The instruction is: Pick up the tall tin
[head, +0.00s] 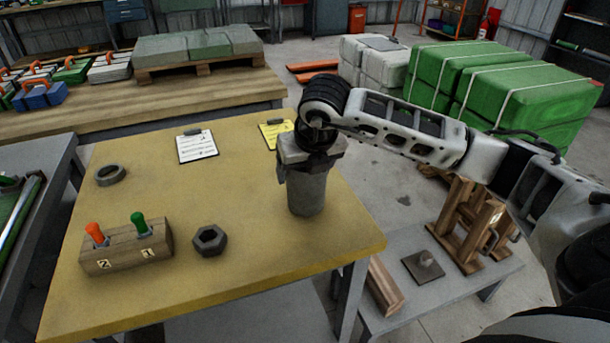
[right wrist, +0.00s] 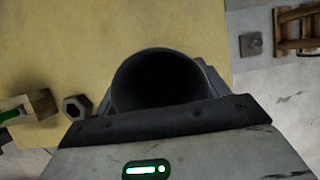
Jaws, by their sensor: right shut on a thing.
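The tall tin (head: 307,192) is a dark grey cylinder near the right edge of the yellow table. It stands upright, and I cannot tell whether its base touches the table. My right gripper (head: 311,160) is over it from above and shut on its upper part. In the right wrist view the tin's dark open top (right wrist: 160,78) lies just beyond the gripper body, which hides its near side. The fingertips are mostly hidden. My left gripper is not in view.
On the yellow table (head: 240,255) are a wooden block (head: 127,248) with orange and green handled tools, a hex nut (head: 209,241), a ring (head: 110,175) and two clipboards (head: 197,146). A lower grey bench (head: 445,290) with wooden pieces stands at the right.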

